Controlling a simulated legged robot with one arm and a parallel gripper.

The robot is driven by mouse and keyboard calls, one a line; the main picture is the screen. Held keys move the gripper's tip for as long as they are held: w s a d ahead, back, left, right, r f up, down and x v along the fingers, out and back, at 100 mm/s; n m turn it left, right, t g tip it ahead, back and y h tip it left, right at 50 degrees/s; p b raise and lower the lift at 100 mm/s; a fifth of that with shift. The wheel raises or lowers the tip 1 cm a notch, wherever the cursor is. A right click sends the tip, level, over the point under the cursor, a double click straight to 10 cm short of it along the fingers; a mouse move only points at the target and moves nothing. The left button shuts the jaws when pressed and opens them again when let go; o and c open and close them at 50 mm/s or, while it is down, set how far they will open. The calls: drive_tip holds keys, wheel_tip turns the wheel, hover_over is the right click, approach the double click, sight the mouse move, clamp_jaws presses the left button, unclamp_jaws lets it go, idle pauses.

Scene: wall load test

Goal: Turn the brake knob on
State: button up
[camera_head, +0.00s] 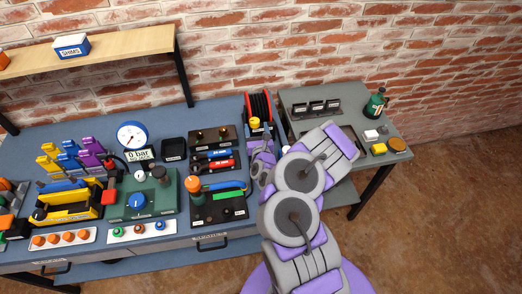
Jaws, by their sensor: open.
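No label that reads brake is legible, so I cannot tell for certain which knob it is. A yellow knob (255,122) sits at the front of the red cable reel (259,105) at the back of the blue bench. A blue round knob (136,201) is on the green box, and an orange-topped knob (193,184) stands on a black box. My gripper (266,145) is small in view, just below the yellow knob and reel, and looks apart from them. It is open and seems empty; its fingertips are partly hidden by my wrist.
A gauge (132,135) with a "0 bar" display (140,154) stands behind the green box (150,190). Coloured levers (72,157) crowd the left. The floor at right is clear.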

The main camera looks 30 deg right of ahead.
drive_tip(key=p+v, duration=0.4)
drive_tip(key=v, duration=0.9)
